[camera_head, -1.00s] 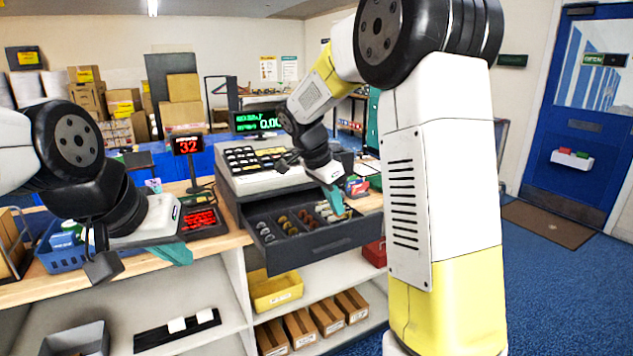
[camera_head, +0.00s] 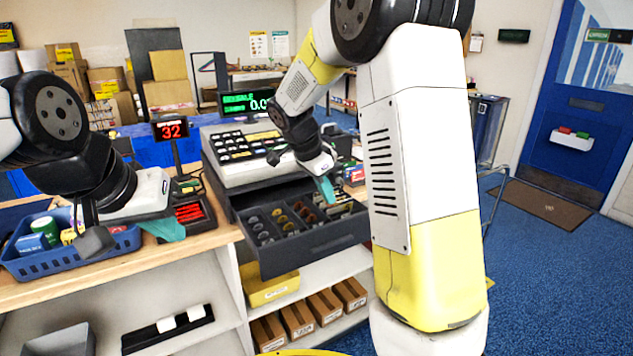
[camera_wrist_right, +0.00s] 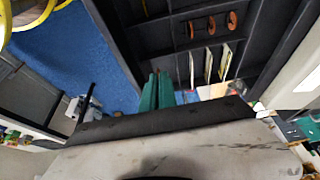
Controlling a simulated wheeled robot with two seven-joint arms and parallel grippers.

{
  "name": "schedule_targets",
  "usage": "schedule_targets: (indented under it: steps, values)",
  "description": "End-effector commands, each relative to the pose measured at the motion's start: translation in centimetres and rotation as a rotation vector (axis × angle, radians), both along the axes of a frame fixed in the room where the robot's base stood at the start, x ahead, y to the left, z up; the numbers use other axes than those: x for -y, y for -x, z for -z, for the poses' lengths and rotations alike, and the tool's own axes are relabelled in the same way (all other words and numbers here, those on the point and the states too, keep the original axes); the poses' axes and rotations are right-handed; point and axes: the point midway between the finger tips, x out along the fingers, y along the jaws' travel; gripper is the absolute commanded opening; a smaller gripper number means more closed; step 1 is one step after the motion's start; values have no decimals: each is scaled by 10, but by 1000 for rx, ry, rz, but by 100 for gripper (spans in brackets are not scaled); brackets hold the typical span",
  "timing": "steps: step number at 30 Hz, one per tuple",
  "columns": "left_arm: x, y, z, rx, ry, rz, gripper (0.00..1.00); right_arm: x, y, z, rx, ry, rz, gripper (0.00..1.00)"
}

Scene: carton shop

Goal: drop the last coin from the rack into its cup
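The open cash drawer (camera_head: 318,240) juts from the register and holds cups with grey coins (camera_head: 258,228) and brown coins (camera_head: 303,210). In the right wrist view copper discs (camera_wrist_right: 211,24) and several pale upright pieces (camera_wrist_right: 208,64) stand in its compartments. My right gripper (camera_head: 328,190) is over the drawer's right part; its teal fingers (camera_wrist_right: 157,92) are close together, with no coin visible between them. My left gripper (camera_head: 168,229) hangs above the counter beside the red-lit display; its finger gap is hidden. I cannot make out a separate coin rack.
The register (camera_head: 240,155) stands behind the drawer. A blue basket (camera_head: 75,258) of goods is at left on the counter (camera_head: 215,238). A red-lit display (camera_head: 190,213) lies between it and the drawer. Shelves below hold a yellow bin (camera_head: 270,290) and brown boxes (camera_head: 325,306).

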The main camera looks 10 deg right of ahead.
Motion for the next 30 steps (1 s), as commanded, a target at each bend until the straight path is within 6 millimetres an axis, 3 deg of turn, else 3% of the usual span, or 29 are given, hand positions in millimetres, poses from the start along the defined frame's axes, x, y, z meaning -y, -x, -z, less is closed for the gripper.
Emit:
schedule_targets:
  steps: [6, 14, 19, 30]
  values:
    - [0, 0, 0, 0, 0, 0, 0, 0, 0, 13, 0, -1, 0, 0]
    - [0, 0, 0, 0, 0, 0, 0, 0, 0, 15, 1, -1, 0, 0]
    - [0, 0, 0, 0, 0, 0, 0, 0, 0, 14, 1, -1, 0, 27]
    - [0, 0, 0, 0, 0, 0, 0, -2, 0, 9, 1, -2, -1, 27]
